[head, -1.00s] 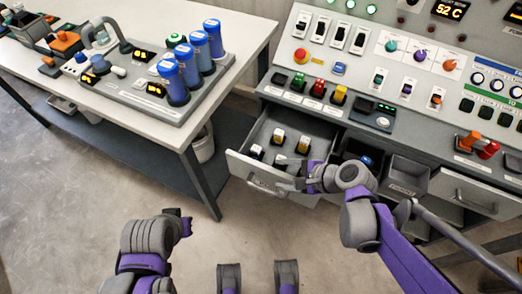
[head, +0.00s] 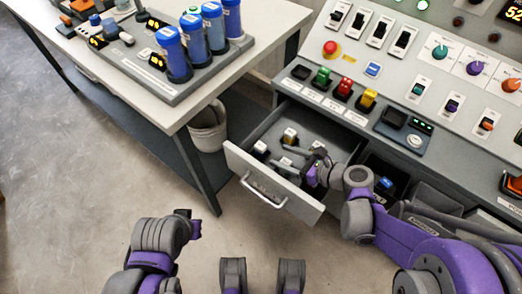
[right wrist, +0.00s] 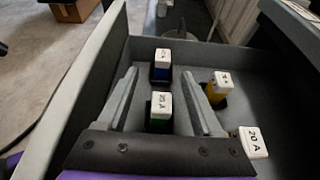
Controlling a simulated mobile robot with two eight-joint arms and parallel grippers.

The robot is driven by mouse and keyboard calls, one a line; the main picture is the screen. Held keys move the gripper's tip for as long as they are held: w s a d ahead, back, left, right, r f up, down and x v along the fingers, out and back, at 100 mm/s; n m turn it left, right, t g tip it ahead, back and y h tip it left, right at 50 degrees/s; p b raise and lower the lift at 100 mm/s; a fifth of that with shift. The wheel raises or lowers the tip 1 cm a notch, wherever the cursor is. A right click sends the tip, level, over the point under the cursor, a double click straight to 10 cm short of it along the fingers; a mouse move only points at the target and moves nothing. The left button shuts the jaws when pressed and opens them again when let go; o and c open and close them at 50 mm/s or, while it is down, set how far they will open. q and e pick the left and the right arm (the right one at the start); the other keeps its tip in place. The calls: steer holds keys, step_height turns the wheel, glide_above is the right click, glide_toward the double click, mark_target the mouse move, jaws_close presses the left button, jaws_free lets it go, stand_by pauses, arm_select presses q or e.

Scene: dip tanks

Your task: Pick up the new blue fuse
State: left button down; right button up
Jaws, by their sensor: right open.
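The blue fuse (right wrist: 161,74) stands in the open drawer, with a white labelled cap and a blue body. In the head view it appears as a small white-topped block (head: 260,149) near the drawer's left end. My right gripper (right wrist: 157,88) is open and empty inside the drawer. Its fingers straddle a green-bodied fuse (right wrist: 160,107), and the blue fuse stands just beyond the fingertips. The right gripper (head: 297,157) also shows in the head view. My left gripper (head: 195,229) is at lower left, away from the drawer, and its jaws cannot be made out.
A yellow-bodied fuse (right wrist: 220,90) and another white-capped fuse (right wrist: 254,142) stand right of my fingers. The drawer's front wall (head: 270,185) is close by. A control panel (head: 420,60) rises behind, and a table (head: 190,118) stands at left.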

mark_target(265, 148)
steer(key=b+x, duration=0.1)
steer(key=x, duration=0.6)
steer(key=shift+w+f, duration=0.15)
steer(key=shift+w, duration=0.15)
steer(key=shift+d, duration=0.1)
jaws_close()
